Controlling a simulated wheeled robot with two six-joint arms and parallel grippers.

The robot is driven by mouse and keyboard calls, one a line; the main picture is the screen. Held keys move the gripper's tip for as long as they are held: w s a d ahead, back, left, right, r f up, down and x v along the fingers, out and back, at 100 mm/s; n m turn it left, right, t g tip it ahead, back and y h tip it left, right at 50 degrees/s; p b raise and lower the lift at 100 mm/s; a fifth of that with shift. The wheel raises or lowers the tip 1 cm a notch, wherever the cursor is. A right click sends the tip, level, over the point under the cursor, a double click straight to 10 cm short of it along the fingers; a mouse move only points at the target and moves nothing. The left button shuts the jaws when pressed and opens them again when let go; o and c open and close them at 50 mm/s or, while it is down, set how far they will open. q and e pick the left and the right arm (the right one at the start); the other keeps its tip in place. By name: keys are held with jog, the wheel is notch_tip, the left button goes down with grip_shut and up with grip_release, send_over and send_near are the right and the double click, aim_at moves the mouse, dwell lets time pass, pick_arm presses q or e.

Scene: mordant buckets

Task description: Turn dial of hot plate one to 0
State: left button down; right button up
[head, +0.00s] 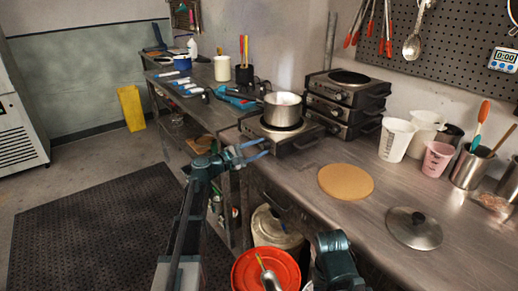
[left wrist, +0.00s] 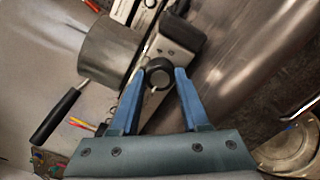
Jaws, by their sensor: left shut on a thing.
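The hot plate (head: 308,138) with a steel saucepan (head: 283,110) on it stands at the near edge of the steel bench, and its front panel (left wrist: 184,33) shows in the left wrist view. Its round black dial (left wrist: 158,72) sits between the blue fingertips of my left gripper (left wrist: 160,76), which is shut on it. In the head view my left gripper (head: 254,152) reaches the hot plate's front from the left. The dial is hard to see there, and I cannot read its setting. My right gripper is not in view.
More hot plates (head: 345,103) are stacked behind. A cork mat (head: 346,181), a pan lid (head: 414,228) and several measuring cups (head: 396,139) are on the bench to the right. An orange-red bucket lid (head: 266,272) is below the bench edge. Bare steel lies around the mat.

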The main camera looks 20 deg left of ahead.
pick_arm(q)
jog(key=shift+c, duration=2)
grip_release()
jog(key=shift+a, duration=0.1)
jog(key=v, duration=1.3)
jog(key=shift+s+a, duration=0.2)
jog(key=shift+s, duration=0.1)
